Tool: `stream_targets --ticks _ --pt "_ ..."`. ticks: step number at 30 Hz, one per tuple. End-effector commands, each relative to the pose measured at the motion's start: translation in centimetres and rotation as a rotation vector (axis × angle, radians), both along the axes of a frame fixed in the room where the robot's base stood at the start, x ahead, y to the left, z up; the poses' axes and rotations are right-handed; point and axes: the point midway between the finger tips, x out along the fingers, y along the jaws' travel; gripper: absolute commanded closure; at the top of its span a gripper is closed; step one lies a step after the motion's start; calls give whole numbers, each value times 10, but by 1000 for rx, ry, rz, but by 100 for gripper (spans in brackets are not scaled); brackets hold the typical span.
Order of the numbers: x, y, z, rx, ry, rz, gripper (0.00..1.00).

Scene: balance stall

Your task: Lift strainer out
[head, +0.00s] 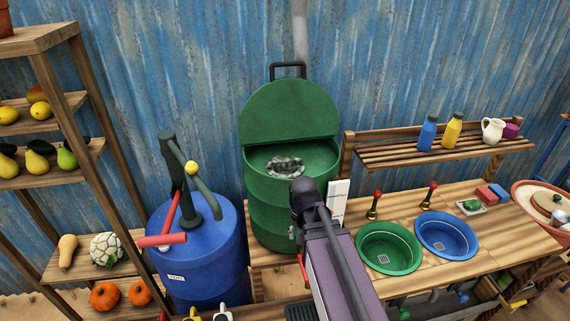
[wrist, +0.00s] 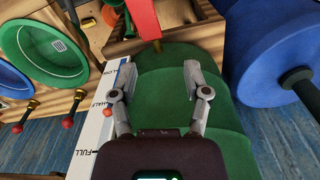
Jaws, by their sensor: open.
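A grey, mottled round thing (head: 285,167), which may be the strainer, sits inside the open green drum (head: 262,190) in the head view. I cannot make out its rim or a handle. The drum's lid (head: 290,112) stands raised at the back. In the wrist view my gripper (wrist: 160,72) is open and empty, its two fingers spread in front of the drum's green side (wrist: 175,105). The strainer does not show there. In the head view my arm covers the drum's front right, and my fingers are hidden.
A white level gauge (head: 338,203) stands right of the drum. A blue barrel (head: 205,255) with a hand pump is on the left. Green (head: 388,248) and blue (head: 445,235) basins are set in the counter. A slatted shelf (head: 430,147) with bottles is behind.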

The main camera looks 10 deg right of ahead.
Motion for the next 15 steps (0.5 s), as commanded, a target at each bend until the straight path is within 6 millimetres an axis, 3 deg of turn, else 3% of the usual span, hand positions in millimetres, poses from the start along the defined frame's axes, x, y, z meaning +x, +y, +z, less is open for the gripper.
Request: stream_targets --ticks 1,15 --pt "14 0 19 2 -6 -47 39" --pt "111 0 112 39 -75 -601 39"
